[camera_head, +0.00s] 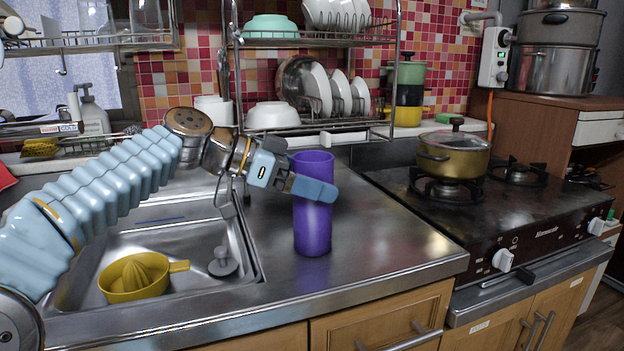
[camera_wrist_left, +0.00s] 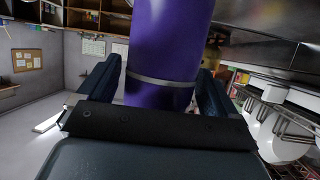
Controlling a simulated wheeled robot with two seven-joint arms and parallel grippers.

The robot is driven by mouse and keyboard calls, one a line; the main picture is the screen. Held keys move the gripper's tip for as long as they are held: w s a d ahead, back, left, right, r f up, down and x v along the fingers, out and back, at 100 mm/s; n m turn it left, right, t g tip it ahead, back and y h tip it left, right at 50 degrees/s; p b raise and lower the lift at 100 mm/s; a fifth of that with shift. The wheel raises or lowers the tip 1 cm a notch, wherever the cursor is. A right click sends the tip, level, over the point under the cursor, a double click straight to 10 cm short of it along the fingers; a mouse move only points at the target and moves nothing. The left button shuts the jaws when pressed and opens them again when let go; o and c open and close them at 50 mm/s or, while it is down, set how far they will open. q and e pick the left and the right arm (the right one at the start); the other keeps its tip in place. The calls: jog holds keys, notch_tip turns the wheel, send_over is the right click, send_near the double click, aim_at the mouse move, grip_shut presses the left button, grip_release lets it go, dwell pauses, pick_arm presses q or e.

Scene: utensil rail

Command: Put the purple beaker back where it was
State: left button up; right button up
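The purple beaker (camera_head: 312,232) is upright at the steel counter, just right of the sink, and I see no clear gap under it. My left gripper (camera_head: 312,188) is at its upper part, with one finger across its front. In the left wrist view the beaker (camera_wrist_left: 168,45) fills the space between the two fingers (camera_wrist_left: 163,88), one on each side. The fingers are very close to its walls; whether they press on it I cannot tell. The far finger is hidden behind the beaker in the head view. My right gripper is not in view.
The sink (camera_head: 185,237) at the left holds a yellow juicer (camera_head: 135,280). The stove (camera_head: 440,205) with a lidded pot (camera_head: 455,157) is to the right. A dish rack (camera_head: 330,125) with bowls and plates stands behind. The counter right of the beaker is clear.

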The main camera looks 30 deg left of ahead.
pick_arm(q)
jog(key=v, duration=1.2)
jog(key=shift+r, duration=0.25)
